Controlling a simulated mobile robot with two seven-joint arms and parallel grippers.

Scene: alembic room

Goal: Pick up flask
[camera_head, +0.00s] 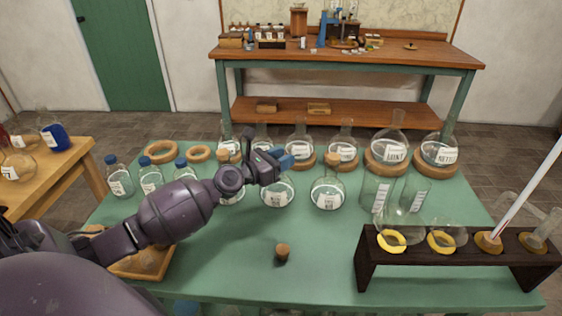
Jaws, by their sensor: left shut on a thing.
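My left gripper (284,160) reaches in from the left over the green table (320,260). It is shut on the neck of a round clear flask (277,190) with a white label. The gripper covers the neck and top of this flask. I cannot tell whether its base touches the table. Another round labelled flask with a cork (328,192) stands just to the right, apart from the gripper. A further flask (230,188) stands just left, partly behind my arm. My right gripper is not in view.
Several larger flasks on cork rings (388,152) line the back. Blue-capped bottles (118,177) stand at left. A dark wooden rack (455,262) with glassware and a slanting rod is at right. A loose cork (282,252) lies at the front; the table around it is clear.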

